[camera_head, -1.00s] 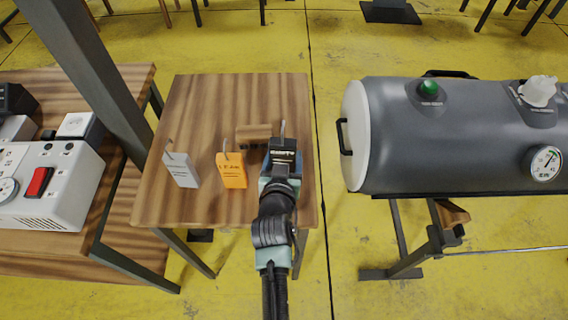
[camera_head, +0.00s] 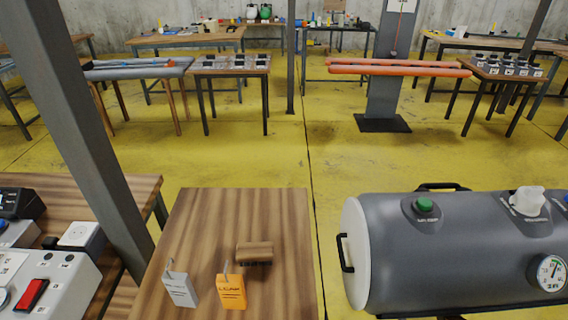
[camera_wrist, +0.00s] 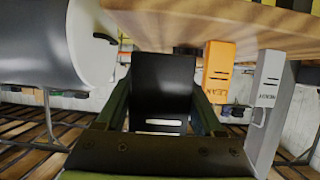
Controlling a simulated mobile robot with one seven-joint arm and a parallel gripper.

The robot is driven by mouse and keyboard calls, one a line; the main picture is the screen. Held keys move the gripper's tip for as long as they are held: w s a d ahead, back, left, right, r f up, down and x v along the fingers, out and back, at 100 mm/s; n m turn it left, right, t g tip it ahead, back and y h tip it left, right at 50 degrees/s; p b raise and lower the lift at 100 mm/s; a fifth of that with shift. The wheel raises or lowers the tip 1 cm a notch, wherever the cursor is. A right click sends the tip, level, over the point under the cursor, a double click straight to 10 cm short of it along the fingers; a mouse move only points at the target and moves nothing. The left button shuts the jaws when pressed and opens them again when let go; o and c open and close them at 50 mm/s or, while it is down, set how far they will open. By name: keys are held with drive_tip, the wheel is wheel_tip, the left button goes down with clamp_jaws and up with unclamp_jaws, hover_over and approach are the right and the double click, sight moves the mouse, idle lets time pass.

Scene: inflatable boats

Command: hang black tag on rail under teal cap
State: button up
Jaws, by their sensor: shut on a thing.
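The black tag (camera_wrist: 162,85) fills the middle of the wrist view, between the two fingers of my gripper (camera_wrist: 162,98). My gripper is shut on it, and it has a white slot-like mark near its lower edge. The tag's hook is not visible there. My gripper and the black tag do not show in the head view. A green cap (camera_head: 424,205) sits on the grey inflatable tube (camera_head: 450,255) at the right.
A device with a red switch (camera_head: 32,293) is at left. A post (camera_head: 80,110) rises nearby. Yellow floor lies open beyond.

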drive_tip(key=s, duration=0.4)
drive_tip(key=shift+a+f, duration=0.1)
drive_tip(key=shift+a, duration=0.05)
